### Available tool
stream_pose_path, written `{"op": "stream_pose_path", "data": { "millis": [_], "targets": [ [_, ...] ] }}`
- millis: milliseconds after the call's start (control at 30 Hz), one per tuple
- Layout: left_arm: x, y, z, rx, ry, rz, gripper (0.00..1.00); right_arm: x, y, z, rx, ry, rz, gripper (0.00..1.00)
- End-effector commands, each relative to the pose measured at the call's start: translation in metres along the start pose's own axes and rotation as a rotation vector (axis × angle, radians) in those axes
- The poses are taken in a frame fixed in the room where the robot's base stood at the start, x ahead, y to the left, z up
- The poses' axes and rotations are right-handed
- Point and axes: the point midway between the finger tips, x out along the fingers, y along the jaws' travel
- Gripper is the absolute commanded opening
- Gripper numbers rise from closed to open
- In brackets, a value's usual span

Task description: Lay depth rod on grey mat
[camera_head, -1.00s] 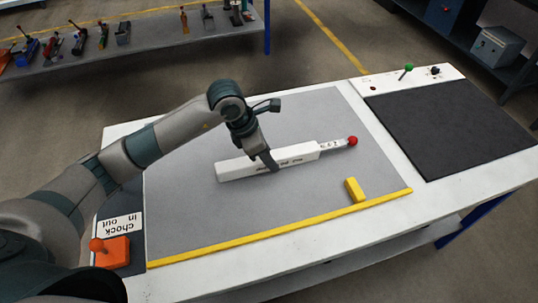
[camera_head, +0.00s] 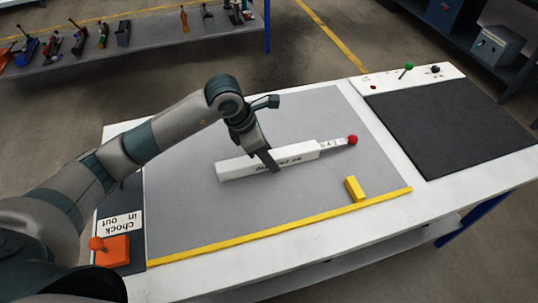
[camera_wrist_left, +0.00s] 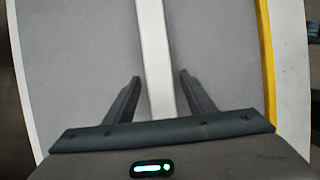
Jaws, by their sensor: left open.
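A long white bar (camera_head: 240,168) with dark lettering lies on the grey mat (camera_head: 200,220). From its right end comes a thinner marked rod (camera_head: 331,146) with a red ball tip (camera_head: 352,140); I cannot tell which part the task calls the depth rod. My left gripper (camera_head: 269,161) is over the middle of the white bar. In the left wrist view the white bar (camera_wrist_left: 154,45) runs between the two fingers of my left gripper (camera_wrist_left: 160,77), with a gap on each side. The left gripper is open. My right gripper is not in view.
A yellow block (camera_head: 354,189) stands near the yellow strip (camera_head: 290,231) at the mat's front edge. An orange block with a knob (camera_head: 111,250) sits at the left, by a "chock in out" label (camera_head: 120,224). A black mat (camera_head: 450,128) lies at right.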

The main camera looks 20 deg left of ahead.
Motion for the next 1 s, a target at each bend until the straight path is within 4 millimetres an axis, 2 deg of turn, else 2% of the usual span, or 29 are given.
{"op": "stream_pose_path", "data": {
  "millis": [600,800,1000],
  "targets": [
    [-0.097,0.001,0.000,0.002,-0.001,0.003,0.50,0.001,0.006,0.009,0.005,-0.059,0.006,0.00],
    [-0.110,0.000,0.000,0.000,0.001,0.001,0.50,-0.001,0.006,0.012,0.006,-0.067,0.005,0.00],
    [-0.112,0.000,0.000,0.000,0.001,0.000,0.50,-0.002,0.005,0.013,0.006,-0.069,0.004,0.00]
  ]
}}
